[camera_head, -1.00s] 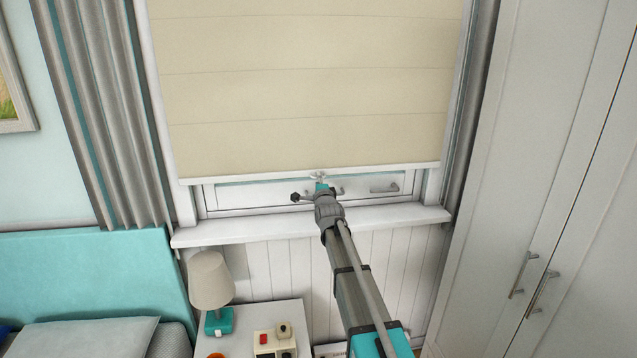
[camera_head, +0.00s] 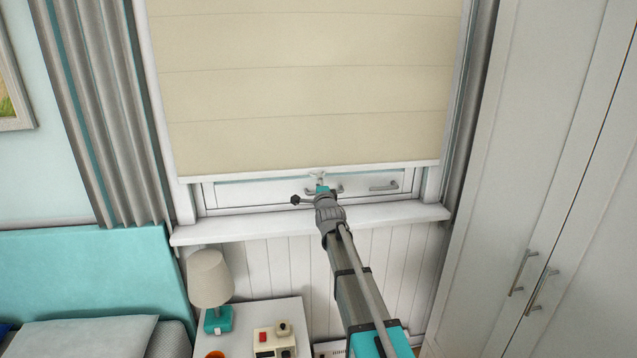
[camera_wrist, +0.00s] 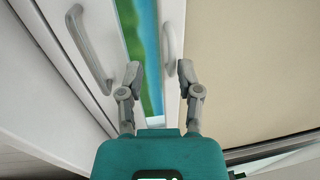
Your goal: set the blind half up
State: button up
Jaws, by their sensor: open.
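The cream blind (camera_head: 310,90) hangs over most of the window, with a narrow band of window uncovered below its white bottom bar (camera_head: 240,176). A small pale pull (camera_head: 317,174) sits at the middle of that bar. My gripper (camera_head: 320,187) is just below the pull, in front of the lower window frame. In the wrist view the blind (camera_wrist: 255,65) fills the right side, and a grey handle (camera_wrist: 170,42), seemingly the pull, lies just beyond my fingertips (camera_wrist: 158,72). The fingers are apart with nothing between them. Contact with the pull does not show.
Window handles (camera_head: 384,187) sit on the lower frame, one also close in the wrist view (camera_wrist: 90,50). The sill (camera_head: 230,231) juts out below. A lamp (camera_head: 210,280) and small items stand on a nightstand at lower left. A wardrobe (camera_head: 540,150) closes the right side.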

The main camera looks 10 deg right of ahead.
jog(key=s+f+b, duration=0.1)
jog(key=s, duration=1.2)
jog(key=shift+s+f+b, duration=0.15)
jog(key=shift+f+b, duration=0.2)
dwell(1.2)
dwell(0.4)
jog(key=shift+w+r+p, duration=0.7)
jog(key=shift+w, duration=0.35)
jog(key=shift+w, duration=0.15)
jog(key=w, duration=0.4)
jog(key=w+r+p, duration=0.1)
jog(key=w, duration=0.8)
jog(key=shift+w+r+p, duration=0.2)
jog(key=shift+r+p, duration=0.2)
grip_shut()
